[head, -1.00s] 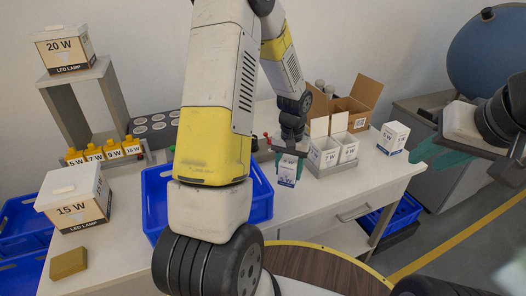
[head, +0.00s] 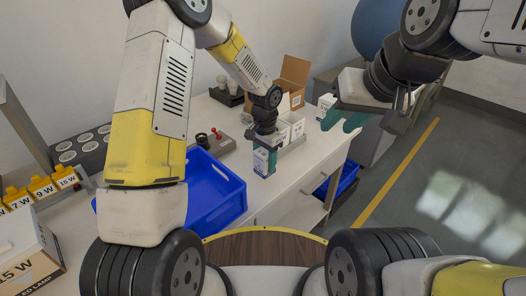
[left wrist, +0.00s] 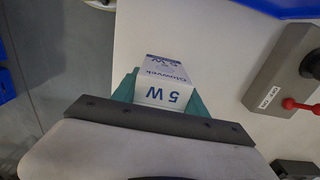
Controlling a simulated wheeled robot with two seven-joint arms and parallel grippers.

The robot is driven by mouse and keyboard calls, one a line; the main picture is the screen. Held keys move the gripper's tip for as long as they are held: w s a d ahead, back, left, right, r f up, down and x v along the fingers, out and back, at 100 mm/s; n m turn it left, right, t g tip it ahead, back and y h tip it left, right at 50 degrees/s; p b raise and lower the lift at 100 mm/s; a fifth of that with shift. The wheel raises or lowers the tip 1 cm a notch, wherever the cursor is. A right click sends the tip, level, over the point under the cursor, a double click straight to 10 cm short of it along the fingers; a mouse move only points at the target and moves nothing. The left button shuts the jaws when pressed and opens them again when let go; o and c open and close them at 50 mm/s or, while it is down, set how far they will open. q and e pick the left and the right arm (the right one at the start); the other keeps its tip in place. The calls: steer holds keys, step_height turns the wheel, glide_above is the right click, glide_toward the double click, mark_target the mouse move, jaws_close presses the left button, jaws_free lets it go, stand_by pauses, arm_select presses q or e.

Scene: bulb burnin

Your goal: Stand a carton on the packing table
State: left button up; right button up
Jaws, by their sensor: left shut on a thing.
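My left gripper (head: 266,143) is shut on a small white and blue carton (head: 262,162), held upright over the white table (head: 258,205) near its front edge. In the left wrist view the carton (left wrist: 165,80) reads "5 W" and sits between the teal fingers. I cannot tell whether its base touches the table. My right gripper (head: 345,117) is open and empty in front of the table's right end. Another white carton (head: 325,103) stands there, partly hidden by it.
A tray with white cartons (head: 293,125) and an open cardboard box (head: 293,75) stand behind the held carton. A blue bin (head: 226,205) is to its left, with a grey switch box with a red lever (head: 217,138) behind. Wattage-labelled yellow holders (head: 42,187) stand at left.

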arm_select(q)
steer(key=shift+f, duration=1.15)
steer(key=shift+f, duration=0.2)
steer(key=o, duration=1.4)
